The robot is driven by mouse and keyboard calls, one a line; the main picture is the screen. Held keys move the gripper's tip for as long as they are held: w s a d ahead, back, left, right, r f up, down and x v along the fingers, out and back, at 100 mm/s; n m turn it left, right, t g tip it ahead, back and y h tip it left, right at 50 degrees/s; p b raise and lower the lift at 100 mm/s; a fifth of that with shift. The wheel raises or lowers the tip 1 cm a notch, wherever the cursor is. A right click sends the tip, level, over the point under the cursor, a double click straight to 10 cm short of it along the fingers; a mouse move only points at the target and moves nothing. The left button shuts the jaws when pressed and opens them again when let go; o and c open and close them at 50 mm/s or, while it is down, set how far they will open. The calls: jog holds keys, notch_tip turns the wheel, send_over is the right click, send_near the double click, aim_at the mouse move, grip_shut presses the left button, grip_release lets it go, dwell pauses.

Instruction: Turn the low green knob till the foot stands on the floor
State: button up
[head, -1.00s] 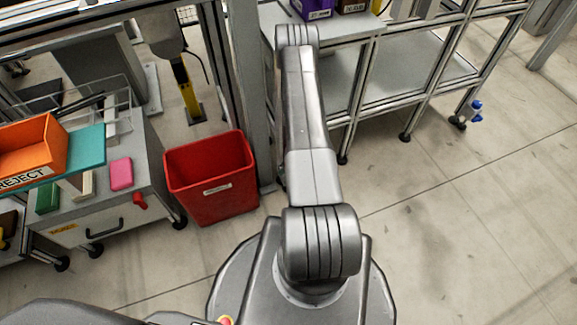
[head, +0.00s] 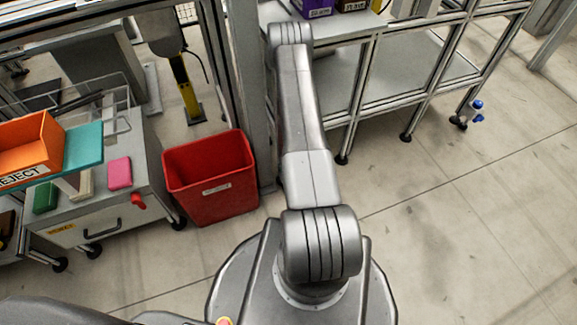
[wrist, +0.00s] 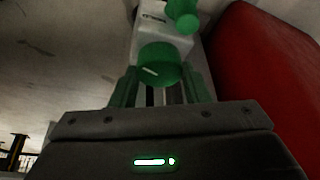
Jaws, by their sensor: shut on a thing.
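In the wrist view the green knob (wrist: 160,64), a round disc with a pale mark on its face, sits between the two fingers of my gripper (wrist: 160,88). My gripper is shut on it. The knob is on a pale grey block (wrist: 150,38) with a small dark label. A second green knob (wrist: 184,16) sticks out above and to the right. The foot under the block and its gap to the floor do not show. In the head view my arm hides the gripper and the green knobs.
A red bin (head: 211,176) stands just left of my arm; its red wall (wrist: 265,75) is close on the right in the wrist view. A frame with shelves (head: 345,75) stands beyond. A blue-knobbed caster (head: 474,113) is at the right. The floor (head: 450,220) at right is clear.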

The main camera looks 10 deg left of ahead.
jog(key=m+t+h+b, duration=0.1)
jog(key=m+b, duration=0.2)
jog(key=m, duration=0.1)
jog(key=shift+a+f, duration=0.1)
jog(key=shift+f, duration=0.05)
jog(key=m, duration=0.2)
jog(key=m+t+h, duration=0.1)
jog(key=shift+s+r, duration=0.1)
jog(key=shift+r, duration=0.15)
jog(key=m+p, duration=0.1)
jog(key=p, duration=0.1)
jog(key=m+h+p, duration=0.1)
jog(key=m+p, duration=0.1)
jog(key=p, duration=0.1)
jog(key=shift+r, duration=0.25)
jog(key=m+p, duration=0.1)
jog(key=p, duration=0.1)
jog(key=shift+f+m+h+p, duration=0.1)
jog(key=shift+m+h+p, duration=0.2)
jog(key=shift+p, duration=0.1)
jog(key=shift+f+m+p, duration=0.25)
jog(key=shift+m+p, duration=0.15)
jog(key=shift+p, duration=0.35)
jog(key=o, duration=1)
jog(key=shift+a+r, duration=0.1)
jog(key=shift+r, duration=0.05)
